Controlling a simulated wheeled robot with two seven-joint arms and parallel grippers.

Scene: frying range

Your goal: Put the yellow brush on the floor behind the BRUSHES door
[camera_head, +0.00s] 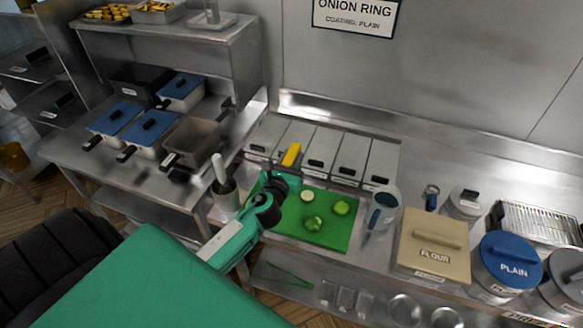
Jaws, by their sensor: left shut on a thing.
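My left gripper (281,178) is over the back left corner of the green cutting board. It is shut on the yellow brush (291,155), of which a short yellow part shows just beyond the fingers, in front of the lidded steel bins. The rest of the brush is hidden by the gripper. The BRUSHES door and the floor behind it are not in view. My right gripper is not in view.
The green board (335,233) holds cut green vegetables. A steel jug (381,210), a FLOUR box (434,245) and a blue-lidded PLAIN tub (507,262) stand to the right. Fryer baskets with blue lids (114,117) are at left. A utensil pot (225,193) stands left of the gripper.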

